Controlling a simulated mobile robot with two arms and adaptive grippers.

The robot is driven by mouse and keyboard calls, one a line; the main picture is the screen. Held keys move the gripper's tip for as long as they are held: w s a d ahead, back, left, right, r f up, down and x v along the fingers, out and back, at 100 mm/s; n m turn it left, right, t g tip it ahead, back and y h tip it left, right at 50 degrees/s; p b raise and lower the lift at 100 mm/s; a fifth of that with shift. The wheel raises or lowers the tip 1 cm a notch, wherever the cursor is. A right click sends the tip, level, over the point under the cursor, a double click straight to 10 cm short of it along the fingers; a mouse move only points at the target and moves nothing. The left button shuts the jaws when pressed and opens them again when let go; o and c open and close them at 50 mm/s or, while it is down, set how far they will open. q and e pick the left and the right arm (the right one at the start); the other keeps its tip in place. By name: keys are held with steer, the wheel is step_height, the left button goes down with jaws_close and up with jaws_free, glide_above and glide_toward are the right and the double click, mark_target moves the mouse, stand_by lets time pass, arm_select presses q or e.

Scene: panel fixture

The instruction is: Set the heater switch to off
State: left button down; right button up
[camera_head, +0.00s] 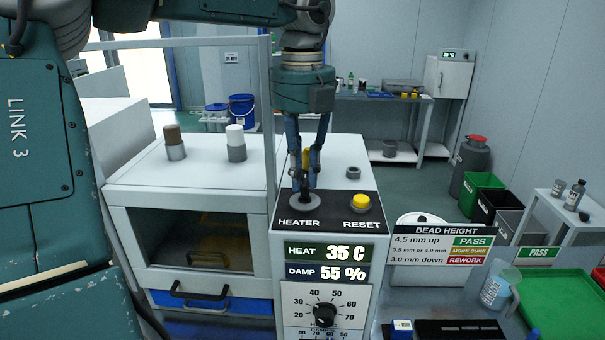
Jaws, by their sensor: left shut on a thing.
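The heater switch (306,158) is a small upright lever with a yellow tip on a round grey base, above the label HEATER on the panel's black top plate (331,213). My left gripper (305,180) comes down from above and is shut on the switch lever, with one finger on each side. The fingers hide much of the lever, so I cannot tell which way it leans. The display (331,252) below reads HEAT 35 C. My right gripper is not in view.
A yellow RESET button (360,203) sits just right of the switch. A dial (325,314) is on the panel's front face. A glass-fronted cabinet (190,180) stands to the left, with two knobs on top.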

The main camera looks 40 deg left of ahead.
arm_select(q)
steer(key=shift+w+r, duration=0.1)
steer(key=shift+r, duration=0.05)
steer(key=c, duration=1.7)
jaws_free()
steer(key=shift+o, duration=0.2)
step_height(320, 180, up, 12)
